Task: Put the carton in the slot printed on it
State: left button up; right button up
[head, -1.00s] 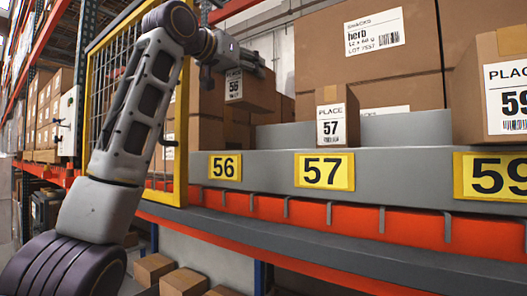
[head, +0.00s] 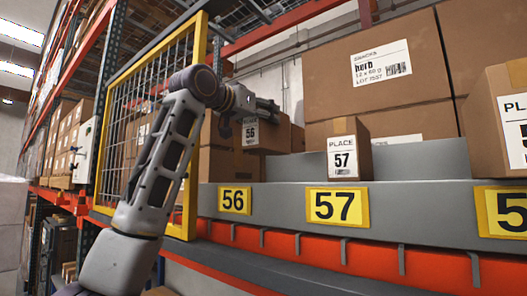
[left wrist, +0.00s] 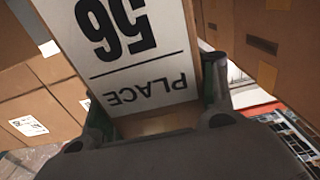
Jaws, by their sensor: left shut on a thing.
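The carton (head: 276,134) is brown with a white label reading PLACE 56. My left gripper (head: 262,104) is shut on it and holds it above and behind the yellow 56 sign (head: 235,201) on the grey ledge front. In the left wrist view the carton's label (left wrist: 130,45) shows upside down between the fingers (left wrist: 160,120). I cannot tell whether the carton's underside touches anything. The floor of slot 56 is hidden behind the ledge. My right gripper is not in view.
A PLACE 57 carton (head: 348,150) stands behind the yellow 57 sign (head: 338,207). Another labelled carton (head: 497,125) stands at the right edge. A yellow-framed mesh panel (head: 190,130) stands left of slot 56, close to my arm. Large herb boxes (head: 380,75) are stacked behind.

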aim_at(263, 151)
pick_arm(q)
jog(key=shift+f, duration=1.85)
jog(key=shift+f, duration=0.1)
jog(key=shift+f, duration=2)
jog(key=shift+f, duration=0.15)
jog(key=o, duration=1.4)
